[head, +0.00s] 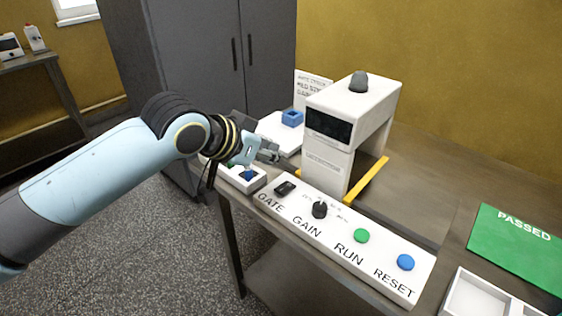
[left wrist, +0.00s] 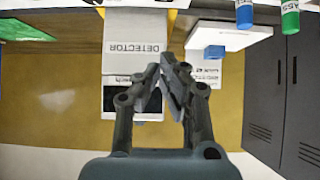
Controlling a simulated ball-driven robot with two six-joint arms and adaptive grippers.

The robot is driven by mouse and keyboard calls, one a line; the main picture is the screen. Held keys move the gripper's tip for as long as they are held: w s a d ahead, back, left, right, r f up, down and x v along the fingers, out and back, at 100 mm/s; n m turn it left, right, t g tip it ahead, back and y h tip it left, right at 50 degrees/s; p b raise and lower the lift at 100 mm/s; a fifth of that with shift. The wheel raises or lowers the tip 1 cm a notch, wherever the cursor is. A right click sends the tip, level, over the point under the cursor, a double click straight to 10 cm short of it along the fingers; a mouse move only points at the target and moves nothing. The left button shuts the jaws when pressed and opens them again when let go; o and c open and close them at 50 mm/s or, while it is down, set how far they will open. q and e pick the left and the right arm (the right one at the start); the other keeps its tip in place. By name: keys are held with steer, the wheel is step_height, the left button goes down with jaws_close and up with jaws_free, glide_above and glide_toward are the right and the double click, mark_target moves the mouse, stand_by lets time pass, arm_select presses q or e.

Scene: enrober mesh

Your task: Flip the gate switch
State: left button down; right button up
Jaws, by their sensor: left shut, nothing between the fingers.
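The gate switch (head: 285,188) is a small black rocker at the left end of the white control panel (head: 338,243), above the printed word GATE. My left gripper (head: 274,157) is shut and empty. In the head view it appears above and slightly left of the switch, apart from it. In the left wrist view the fingers (left wrist: 162,68) show in front of the white detector (left wrist: 117,68), and the switch cannot be made out there. My right gripper is not in view.
A black gain knob (head: 320,209), green run button (head: 361,235) and blue reset button (head: 405,262) share the panel. The white detector (head: 330,150) stands behind. A green PASSED mat (head: 515,250) lies at right.

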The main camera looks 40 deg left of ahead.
arm_select(q)
steer(key=shift+w+r+v, duration=0.1)
steer(key=shift+r+v, duration=0.05)
steer(key=shift+v, duration=0.65)
steer(key=shift+w+r+v, duration=0.1)
steer(key=shift+v, duration=0.7)
steer(key=shift+f, duration=0.1)
steer(key=s+d+f+g+y, duration=0.1)
steer(key=s+d+f+g, duration=0.15)
steer(key=s, duration=0.65)
steer(key=s+d+f+g, duration=0.15)
steer(key=s+g, duration=0.25)
steer(key=s, duration=0.5)
steer(key=s+a+f+g+b, duration=0.15)
steer(key=f+b, duration=0.35)
steer(key=f, duration=1.3)
steer(key=s+a+f+b, duration=0.15)
steer(key=f+b, duration=0.25)
steer(key=f, duration=1.5)
steer(key=s+f+g+b, duration=0.1)
steer(key=s+f+b, duration=0.6)
steer(key=s+f, duration=1.1)
step_height(320, 180, down, 3)
steer(key=shift+s+f, duration=0.15)
steer(key=shift+s, duration=0.05)
